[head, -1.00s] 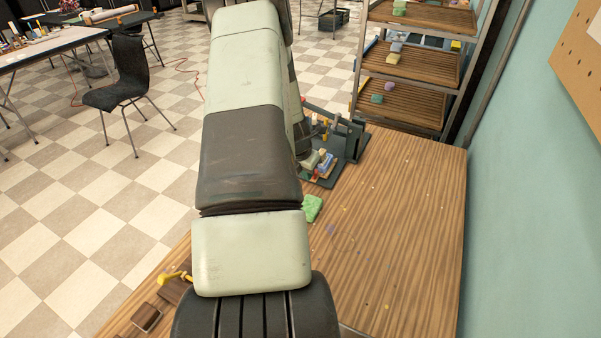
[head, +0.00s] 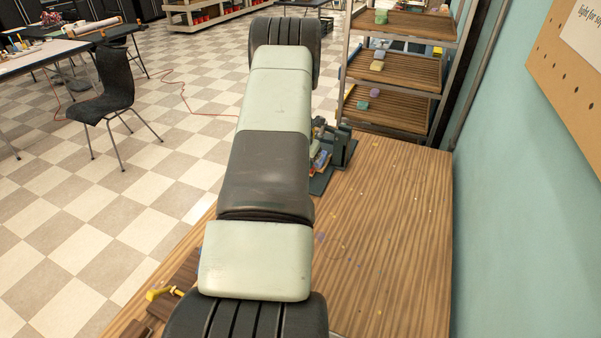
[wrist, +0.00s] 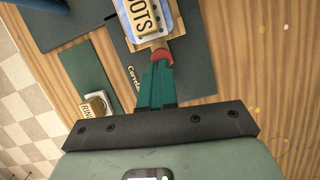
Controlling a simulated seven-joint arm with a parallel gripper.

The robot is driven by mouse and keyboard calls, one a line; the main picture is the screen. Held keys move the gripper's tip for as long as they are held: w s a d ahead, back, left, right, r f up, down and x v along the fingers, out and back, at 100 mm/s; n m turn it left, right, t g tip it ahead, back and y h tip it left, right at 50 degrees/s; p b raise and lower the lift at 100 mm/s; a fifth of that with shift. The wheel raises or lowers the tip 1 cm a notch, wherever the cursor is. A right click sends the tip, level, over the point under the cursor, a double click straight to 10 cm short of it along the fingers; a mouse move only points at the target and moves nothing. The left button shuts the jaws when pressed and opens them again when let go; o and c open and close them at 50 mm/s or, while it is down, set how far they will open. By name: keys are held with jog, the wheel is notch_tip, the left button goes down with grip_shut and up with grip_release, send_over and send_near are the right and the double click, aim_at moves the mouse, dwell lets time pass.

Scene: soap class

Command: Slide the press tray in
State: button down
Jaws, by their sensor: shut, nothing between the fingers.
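The press (head: 340,152), a dark grey device on a flat base, stands at the far left of the wooden table, partly hidden by my arm. The press tray (head: 320,160) shows beside my arm. In the wrist view, the wooden tray (wrist: 142,45) carries a blue piece with a cream lettered plate (wrist: 140,14) and has a red knob (wrist: 161,57) on its near end. My gripper (wrist: 158,72) is shut and empty, its teal fingers at the knob, seemingly touching it. The gripper is hidden in the head view.
A dark green mat (wrist: 85,78) with a small lettered stamp (wrist: 95,104) lies to the left in the wrist view. The table's right side (head: 390,240) is mostly clear, with small specks. A shelf rack (head: 400,70) stands behind, and a wall at the right.

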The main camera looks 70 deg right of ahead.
jog(key=shift+s+d, duration=0.1)
jog(key=shift+d, duration=1.45)
jog(key=shift+a, duration=0.1)
jog(key=shift+a, duration=0.25)
jog(key=a, duration=0.1)
jog(key=a+r, duration=0.1)
jog(key=a, duration=0.1)
jog(key=shift+w+a+r, duration=0.15)
jog(key=shift+w+a, duration=0.1)
jog(key=shift+w, duration=0.1)
jog(key=a+v, duration=0.1)
jog(key=v, duration=0.8)
jog(key=x, duration=1)
jog(key=shift+w+a, duration=0.1)
jog(key=shift+a, duration=0.15)
jog(key=shift+s+d+f, duration=0.1)
jog(key=shift+d+f, duration=0.05)
jog(key=shift+d, duration=0.45)
jog(key=shift+s+d+f, duration=0.1)
jog(key=shift+d+f, duration=0.05)
jog(key=shift+d, duration=0.5)
jog(key=shift+s+d, duration=0.1)
jog(key=shift+d, duration=0.7)
